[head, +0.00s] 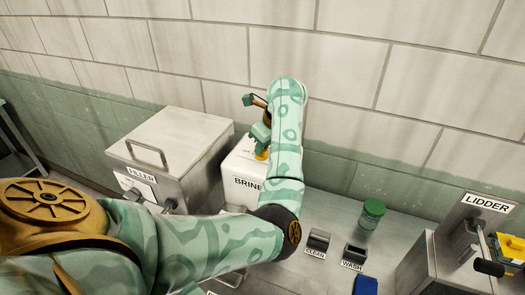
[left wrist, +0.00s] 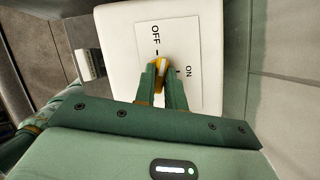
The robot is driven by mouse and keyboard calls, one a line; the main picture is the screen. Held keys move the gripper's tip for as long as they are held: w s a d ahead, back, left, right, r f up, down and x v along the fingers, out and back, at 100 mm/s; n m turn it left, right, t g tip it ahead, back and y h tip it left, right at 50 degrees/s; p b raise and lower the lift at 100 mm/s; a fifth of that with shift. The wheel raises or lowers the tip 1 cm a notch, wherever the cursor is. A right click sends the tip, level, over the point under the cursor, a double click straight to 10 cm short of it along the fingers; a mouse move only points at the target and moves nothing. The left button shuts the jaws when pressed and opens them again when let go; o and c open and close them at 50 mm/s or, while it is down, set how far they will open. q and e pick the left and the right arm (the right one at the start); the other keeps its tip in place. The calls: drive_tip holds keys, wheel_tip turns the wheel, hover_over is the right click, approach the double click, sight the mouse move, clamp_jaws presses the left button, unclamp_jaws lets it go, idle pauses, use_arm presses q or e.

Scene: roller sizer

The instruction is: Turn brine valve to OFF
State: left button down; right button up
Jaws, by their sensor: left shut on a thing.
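The white brine box (head: 238,167), labelled BRINE, stands against the wall right of the filler in the head view. In the left wrist view its valve plate (left wrist: 187,38) carries the words OFF and ON, each with a small tick. The yellow brine valve handle (left wrist: 161,64) has a pale stripe. Its visible end lies just below the OFF tick; its exact angle is partly hidden by the fingers. My left gripper (left wrist: 163,80) reaches down over the box top and is shut on this handle. In the head view my arm partly covers the box and gripper.
The steel filler (head: 180,140) stands close left of the box. A green-lidded jar (head: 371,213), small CLEAN (head: 318,241) and WASH (head: 354,255) holders and a blue item (head: 365,286) are on the bench to the right. The lidder (head: 455,235) is far right.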

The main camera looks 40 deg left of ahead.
use_arm(q)
drive_tip(key=shift+w+n+g+b, duration=0.1)
drive_tip(key=shift+n+g+b, duration=0.6)
drive_tip(key=shift+n, duration=0.7)
drive_tip(key=c, duration=1.5)
unclamp_jaws()
drive_tip(key=shift+o, duration=0.2)
drive_tip(key=v, duration=1.6)
drive_tip(key=shift+r+b, duration=0.25)
drive_tip(key=shift+b, duration=0.1)
